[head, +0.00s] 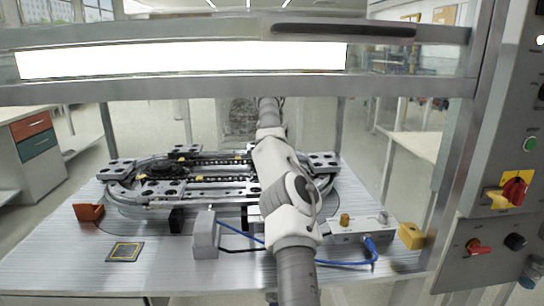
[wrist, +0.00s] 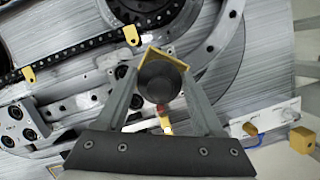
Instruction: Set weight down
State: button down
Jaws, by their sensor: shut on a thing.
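The weight is a dark round cylinder (wrist: 160,80) in the wrist view, seen end-on. My gripper (wrist: 160,83) is shut on it, with one grey finger on each side. A yellow-edged plate (wrist: 152,54) shows behind the weight; I cannot tell whether the weight touches it. In the head view my arm reaches to the back over the ring track (head: 150,190), and it hides my gripper and the weight. A dark square pad with a yellow border (head: 125,252) lies bare at the front left of the table.
An orange-red block (head: 88,212) and a grey box (head: 205,238) stand on the table (head: 60,262). A yellow block (head: 411,236) and a connector box with a blue cable (head: 372,250) are at the right. Frame posts and a control panel (head: 490,230) bound the right side.

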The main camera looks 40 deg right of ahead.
jog(key=shift+f+b, duration=0.65)
jog(key=shift+f, duration=0.2)
jog(key=shift+f, duration=0.1)
grip_release()
jog(key=shift+f, duration=0.15)
jog(key=p+v, duration=0.5)
jog(key=v, duration=0.7)
